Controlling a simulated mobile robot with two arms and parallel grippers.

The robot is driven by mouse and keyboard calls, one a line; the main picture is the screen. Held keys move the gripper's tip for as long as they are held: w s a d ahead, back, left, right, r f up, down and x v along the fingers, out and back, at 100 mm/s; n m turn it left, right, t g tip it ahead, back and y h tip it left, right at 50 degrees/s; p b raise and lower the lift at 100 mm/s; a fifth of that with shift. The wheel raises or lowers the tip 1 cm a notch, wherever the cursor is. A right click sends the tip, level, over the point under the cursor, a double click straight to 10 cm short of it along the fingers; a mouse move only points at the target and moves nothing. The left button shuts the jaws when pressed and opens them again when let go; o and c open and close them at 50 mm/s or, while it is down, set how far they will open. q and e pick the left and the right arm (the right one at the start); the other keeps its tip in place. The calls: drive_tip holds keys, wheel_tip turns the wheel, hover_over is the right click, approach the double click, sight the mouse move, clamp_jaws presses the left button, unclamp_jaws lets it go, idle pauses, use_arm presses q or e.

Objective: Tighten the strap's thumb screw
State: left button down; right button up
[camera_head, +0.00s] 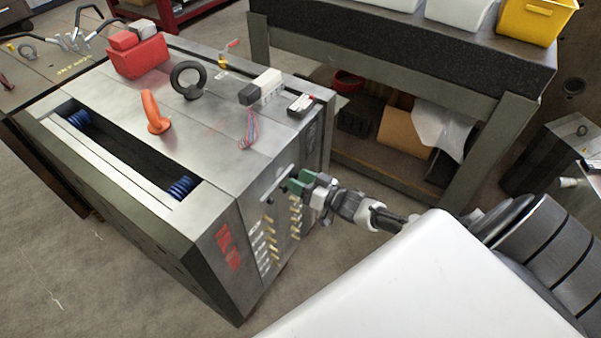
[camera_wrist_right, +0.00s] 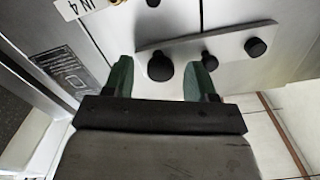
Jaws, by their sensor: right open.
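The strap (camera_wrist_right: 228,46) is a flat metal bar on the side face of the steel mould base (camera_head: 120,178). Its pale bar also shows in the head view (camera_head: 277,186). A large round black knob, which looks like the thumb screw (camera_wrist_right: 160,69), sits at the strap's left end in the wrist view. Smaller black heads (camera_wrist_right: 255,46) sit further right along the bar. My right gripper (camera_head: 298,183) is open at this face. Its two green fingers (camera_wrist_right: 158,76) stand either side of the knob, with visible gaps. In the head view the gripper hides the knob. My left gripper is not in view.
Rows of brass fittings (camera_head: 271,243) stick out below the strap. A workbench (camera_head: 400,62) stands behind.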

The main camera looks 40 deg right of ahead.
drive_tip(key=v, duration=1)
drive_tip(key=shift+s, duration=0.4)
drive_tip(key=shift+d, duration=0.1)
drive_tip(key=s+a+f+g+h+p, duration=0.1)
drive_tip(key=s+f+g+h, duration=0.3)
drive_tip(key=f, duration=0.5)
drive_tip(key=s+f+g+h+p, duration=0.2)
drive_tip(key=s+f, duration=0.4)
drive_tip(key=f, duration=0.3)
drive_tip(key=s+a+f+g, duration=0.3)
drive_tip(key=s+a, duration=0.1)
drive_tip(key=s, duration=0.4)
drive_tip(key=s+a+f+n+g+p, duration=0.1)
drive_tip(key=s+a+f+g, duration=0.2)
drive_tip(key=s, duration=0.5)
drive_tip(key=s+a+f+n+g+h, duration=0.1)
drive_tip(key=s+a+f+g, duration=0.2)
drive_tip(key=s+a+f, duration=0.2)
drive_tip(key=s, duration=0.3)
drive_tip(key=shift+f+g+p, duration=0.25)
drive_tip(key=shift+g+p, duration=0.05)
drive_tip(key=shift+a, duration=0.1)
